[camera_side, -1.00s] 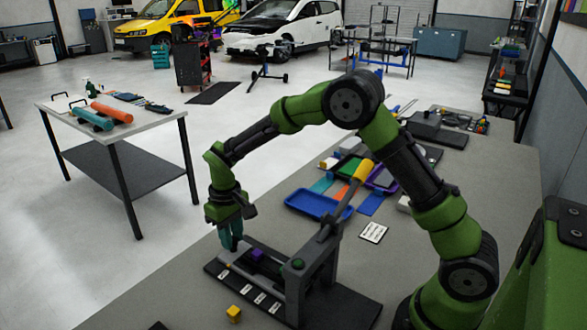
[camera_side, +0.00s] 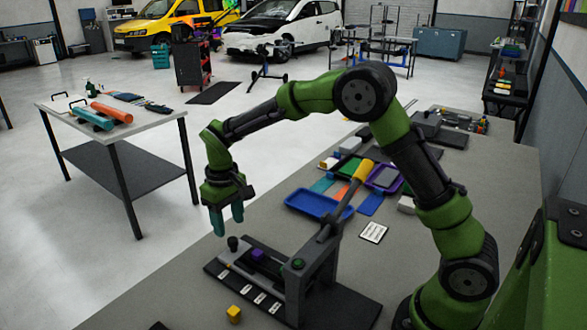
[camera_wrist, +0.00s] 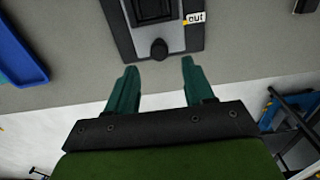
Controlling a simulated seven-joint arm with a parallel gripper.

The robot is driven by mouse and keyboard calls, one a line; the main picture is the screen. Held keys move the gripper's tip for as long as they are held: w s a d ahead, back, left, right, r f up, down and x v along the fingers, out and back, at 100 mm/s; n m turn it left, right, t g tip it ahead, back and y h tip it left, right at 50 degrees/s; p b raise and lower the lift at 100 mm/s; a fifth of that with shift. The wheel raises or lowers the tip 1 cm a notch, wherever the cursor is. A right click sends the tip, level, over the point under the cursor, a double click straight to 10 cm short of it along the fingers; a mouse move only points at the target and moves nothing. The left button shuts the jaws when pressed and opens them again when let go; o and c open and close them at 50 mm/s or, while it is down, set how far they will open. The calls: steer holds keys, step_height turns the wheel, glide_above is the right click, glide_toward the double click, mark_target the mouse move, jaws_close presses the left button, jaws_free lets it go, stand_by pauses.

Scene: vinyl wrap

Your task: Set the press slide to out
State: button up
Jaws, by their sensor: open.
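The press (camera_side: 318,265) stands on a dark base with several white labels. Its slide has a black knob (camera_side: 233,243), at the end of the base away from the press frame. A purple block (camera_side: 257,254) sits on the slide between knob and frame. In the wrist view the knob (camera_wrist: 159,48) is beside the "out" label (camera_wrist: 195,17), with a small yellow mark next to that label. My gripper (camera_side: 227,217) is open and empty, with teal fingers, above the knob and apart from it. In the wrist view its fingers (camera_wrist: 157,80) are spread below the knob in the picture.
The press lever has a yellow handle (camera_side: 362,171) rising to the upper right. A yellow cube (camera_side: 233,314) lies in front of the base. A blue tray (camera_side: 318,204), other trays and a white card (camera_side: 373,232) lie behind.

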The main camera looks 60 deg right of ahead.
step_height(320, 180, up, 12)
steer(key=shift+r, duration=0.2)
steer(key=s+m+t, duration=0.1)
steer(key=s+t, duration=0.1)
steer(key=s, duration=0.6)
steer(key=s+d+r+m+t+y, duration=0.1)
steer(key=s+t, duration=0.1)
steer(key=s, duration=0.6)
steer(key=s+d+m+t+y, duration=0.1)
steer(key=s+m+t, duration=0.1)
steer(key=s, duration=0.5)
steer(key=shift+s+d+r+t, duration=0.25)
steer(key=shift+s+t, duration=0.05)
steer(key=shift+s, duration=0.1)
steer(key=shift+s+d+r+t, duration=0.1)
steer(key=shift+r+t, duration=0.2)
steer(key=shift+r, duration=0.2)
